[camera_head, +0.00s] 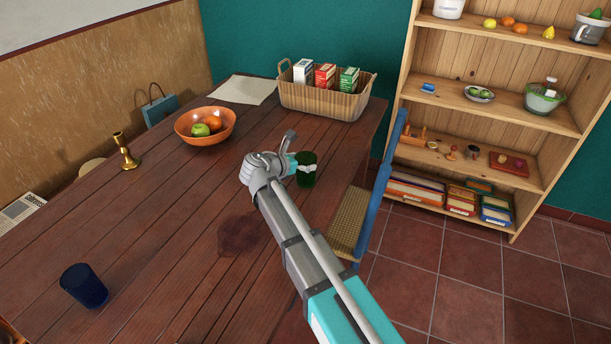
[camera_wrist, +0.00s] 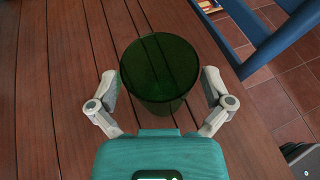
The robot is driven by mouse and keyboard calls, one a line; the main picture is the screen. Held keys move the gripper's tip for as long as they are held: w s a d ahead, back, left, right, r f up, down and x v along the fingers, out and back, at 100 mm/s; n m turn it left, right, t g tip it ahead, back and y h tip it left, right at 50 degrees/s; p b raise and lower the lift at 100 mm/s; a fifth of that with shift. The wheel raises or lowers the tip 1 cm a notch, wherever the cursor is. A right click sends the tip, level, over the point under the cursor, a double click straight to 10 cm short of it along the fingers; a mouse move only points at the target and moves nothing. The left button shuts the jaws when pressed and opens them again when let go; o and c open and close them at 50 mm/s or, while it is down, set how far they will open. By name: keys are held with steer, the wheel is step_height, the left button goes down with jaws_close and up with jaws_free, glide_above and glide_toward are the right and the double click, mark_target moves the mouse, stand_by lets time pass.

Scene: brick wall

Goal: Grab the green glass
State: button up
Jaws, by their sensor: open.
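The green glass (camera_head: 306,176) is dark green and stands upright on the wooden table (camera_head: 150,215), near its right edge. In the head view it is partly hidden by my gripper (camera_head: 303,168). In the wrist view the green glass (camera_wrist: 160,68) is seen from above, just ahead of my gripper (camera_wrist: 161,78). One finger is on each side of it, with a small gap showing at each side in the picture. My gripper is open and holds nothing.
A dark blue glass (camera_head: 84,286) stands at the front left. A fruit bowl (camera_head: 205,126), a brass candlestick (camera_head: 125,151) and a basket of boxes (camera_head: 325,100) stand farther back. A blue chair (camera_head: 378,195) is close to the table's right edge. A shelf (camera_head: 500,110) stands behind it.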

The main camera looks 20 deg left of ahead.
steer(key=shift+w+d+f, duration=0.25)
steer(key=shift+w+f, duration=0.05)
steer(key=shift+w, duration=0.3)
steer(key=c, duration=1)
steer(key=shift+r, duration=0.25)
step_height(320, 180, up, 2)
steer(key=shift+r+p, duration=0.1)
steer(key=shift+p, duration=1.15)
steer(key=s+a+r+p, duration=0.2)
steer(key=s+r+p, duration=0.8)
steer(key=s, duration=0.4)
steer(key=shift+r, duration=0.2)
